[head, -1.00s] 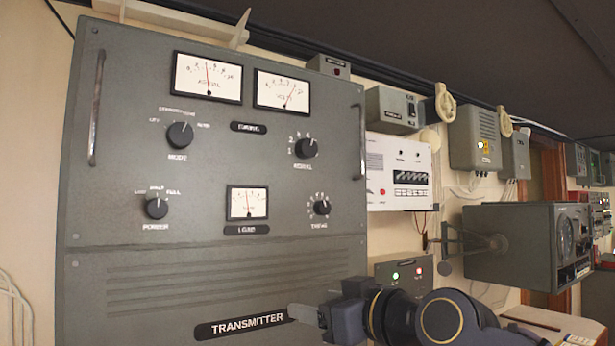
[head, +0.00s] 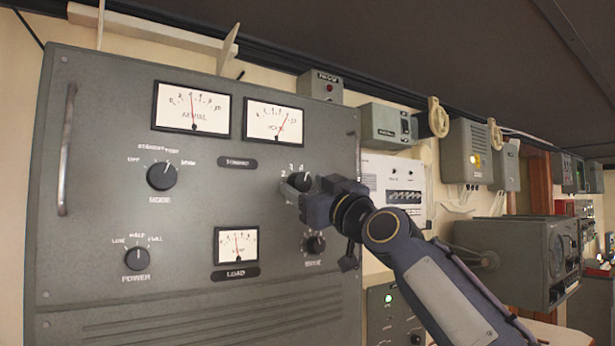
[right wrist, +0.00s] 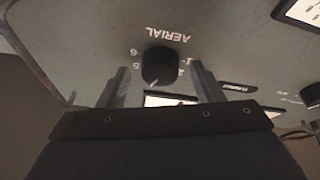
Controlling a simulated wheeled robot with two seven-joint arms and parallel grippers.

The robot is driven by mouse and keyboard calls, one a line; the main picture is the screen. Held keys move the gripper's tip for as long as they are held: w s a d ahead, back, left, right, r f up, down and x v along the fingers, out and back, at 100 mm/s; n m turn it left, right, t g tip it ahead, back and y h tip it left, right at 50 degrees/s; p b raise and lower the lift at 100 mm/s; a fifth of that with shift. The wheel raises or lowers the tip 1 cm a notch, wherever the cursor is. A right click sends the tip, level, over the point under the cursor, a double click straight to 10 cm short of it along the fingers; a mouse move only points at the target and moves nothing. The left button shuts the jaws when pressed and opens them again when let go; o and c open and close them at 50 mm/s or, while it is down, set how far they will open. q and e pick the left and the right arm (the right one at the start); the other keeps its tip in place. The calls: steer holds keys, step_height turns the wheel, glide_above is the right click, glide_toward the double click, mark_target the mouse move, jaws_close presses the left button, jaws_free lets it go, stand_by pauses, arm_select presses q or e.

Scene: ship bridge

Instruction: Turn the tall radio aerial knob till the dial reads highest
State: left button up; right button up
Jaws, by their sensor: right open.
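The aerial knob (head: 299,180) is a dark round knob on the grey transmitter panel, partly hidden by my right gripper in the head view. The right wrist view shows the knob (right wrist: 159,66) below the AERIAL label, with numbers around it. My right gripper (right wrist: 160,72) is open, one finger on each side of the knob, with a visible gap on both sides. In the head view my right gripper (head: 296,191) reaches the knob from the right. The aerial dial (head: 194,108) is at the upper left, its needle near mid-scale. My left gripper is not in view.
The volts dial (head: 273,121) is right of the aerial dial. Wall boxes stand to the right.

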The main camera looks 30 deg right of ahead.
steer(key=shift+w+r, duration=0.1)
steer(key=shift+w, duration=0.1)
steer(key=shift+c, duration=0.3)
steer(key=c, duration=0.9)
steer(key=shift+f+n+y+b, duration=0.2)
steer(key=shift+n+y+b, duration=0.2)
steer(key=shift+n+b, duration=0.55)
steer(key=shift+d+n+y+b, duration=0.1)
steer(key=shift+n+y+b, duration=0.4)
steer(key=shift+n, duration=0.45)
steer(key=n, duration=0.1)
steer(key=n+g+y, duration=0.1)
steer(key=n, duration=0.1)
steer(key=shift+d+r, duration=0.1)
steer(key=shift+r, duration=0.15)
steer(key=shift+d+n+g+y+p, duration=0.1)
steer(key=shift+n+g+y+p, duration=0.3)
steer(key=shift+n, duration=0.6)
steer(key=shift+n+g+y+p, duration=0.15)
steer(key=shift+n+y, duration=0.35)
steer(key=shift+n, duration=0.5)
